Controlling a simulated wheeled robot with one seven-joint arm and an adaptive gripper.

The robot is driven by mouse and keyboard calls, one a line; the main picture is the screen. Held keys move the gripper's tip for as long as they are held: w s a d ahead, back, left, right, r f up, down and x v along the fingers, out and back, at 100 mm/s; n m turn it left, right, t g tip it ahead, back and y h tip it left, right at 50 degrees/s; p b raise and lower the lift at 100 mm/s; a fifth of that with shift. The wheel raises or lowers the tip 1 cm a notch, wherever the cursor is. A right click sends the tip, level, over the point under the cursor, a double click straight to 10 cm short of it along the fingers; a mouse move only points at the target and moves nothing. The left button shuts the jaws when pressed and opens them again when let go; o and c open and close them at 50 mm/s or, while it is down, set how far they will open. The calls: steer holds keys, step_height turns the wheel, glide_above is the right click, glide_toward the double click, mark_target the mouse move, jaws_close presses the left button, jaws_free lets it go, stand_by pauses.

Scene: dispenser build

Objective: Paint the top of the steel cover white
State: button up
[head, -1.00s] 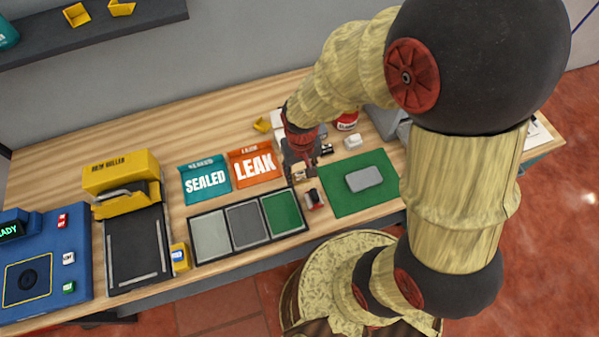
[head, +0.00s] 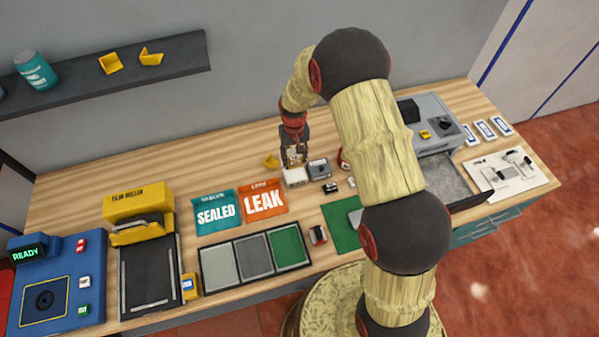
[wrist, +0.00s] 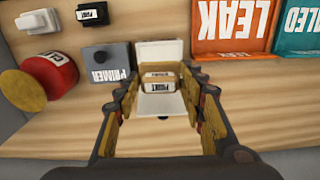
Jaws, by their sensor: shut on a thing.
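The grey rounded plate, seemingly the steel cover (head: 356,217), lies on a green mat (head: 338,226) in the head view, partly hidden by my arm. My gripper (head: 294,163) is above a small white tray (head: 296,179) behind and right of the LEAK sign. In the wrist view my gripper (wrist: 161,98) is shut on a small tan block labelled PAINT (wrist: 160,78). The block is over the white tray (wrist: 160,48); whether it touches the tray's inside, I cannot tell.
A grey PRIMER box (wrist: 107,67) stands beside the white tray. A red can (wrist: 48,85), a white block (wrist: 38,20) and a dark-based block (wrist: 100,14) are close by. The LEAK (head: 263,202) and SEALED (head: 216,212) bins stand left, behind three panels (head: 237,262).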

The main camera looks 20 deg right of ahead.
mark_target(295, 174)
steer(key=shift+w+r, duration=0.15)
steer(key=shift+w, duration=0.1)
steer(key=shift+s+f, duration=0.1)
steer(key=shift+f, duration=0.2)
steer(key=shift+f+b, duration=1.65)
steer(key=shift+f, duration=1.05)
steer(key=shift+f+b, duration=0.3)
steer(key=shift+f, duration=0.2)
steer(key=shift+r, duration=0.2)
steer(key=shift+r+p, duration=1.95)
steer(key=shift+r, duration=1.45)
steer(key=shift+f, duration=0.25)
steer(key=shift+f+b, duration=1.9)
steer(key=shift+f, duration=0.95)
